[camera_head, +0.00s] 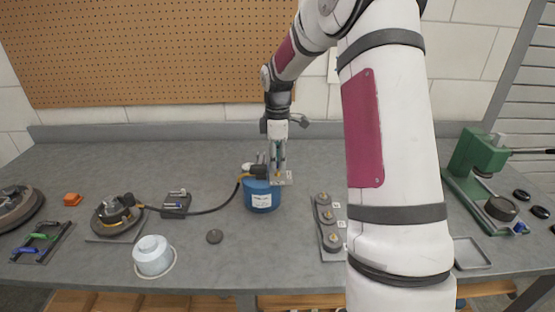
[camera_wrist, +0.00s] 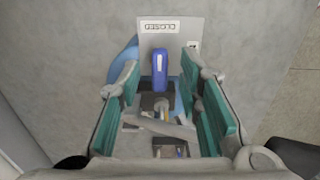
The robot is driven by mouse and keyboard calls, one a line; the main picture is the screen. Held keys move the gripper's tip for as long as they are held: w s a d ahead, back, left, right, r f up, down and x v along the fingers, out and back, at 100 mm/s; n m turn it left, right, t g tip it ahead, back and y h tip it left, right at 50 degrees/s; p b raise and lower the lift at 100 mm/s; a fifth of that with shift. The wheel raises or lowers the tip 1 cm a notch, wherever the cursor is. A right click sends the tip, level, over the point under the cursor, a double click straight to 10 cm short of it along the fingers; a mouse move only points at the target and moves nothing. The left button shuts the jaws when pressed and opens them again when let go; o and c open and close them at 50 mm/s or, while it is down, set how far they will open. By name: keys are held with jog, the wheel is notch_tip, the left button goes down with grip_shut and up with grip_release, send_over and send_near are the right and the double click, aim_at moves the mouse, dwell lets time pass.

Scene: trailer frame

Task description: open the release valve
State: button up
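The release valve seems to be the blue lever (camera_wrist: 161,68) on top of the blue canister (camera_head: 262,200). In the wrist view the lever points toward a plate (camera_wrist: 172,33) whose label reads CLOSED, seen upside down. My gripper (camera_head: 277,165) is above the canister, pointing down. In the wrist view its teal-padded fingers stand apart on both sides of the lever, with gaps between. I cannot tell whether the fingertips are level with the lever. In the head view the gripper hides most of the valve.
A black hose runs from the canister to a round device (camera_head: 117,215) on the left. A plate with several knobs (camera_head: 330,225) is right of the canister; a green press (camera_head: 478,160) stands far right.

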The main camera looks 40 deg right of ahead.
grip_shut()
jog(key=m, duration=0.4)
jog(key=shift+m, duration=0.3)
jog(key=m, duration=0.4)
jog(key=shift+m, duration=0.3)
jog(key=m+b, duration=0.1)
jog(key=m, duration=0.3)
jog(key=shift+m, duration=2.3)
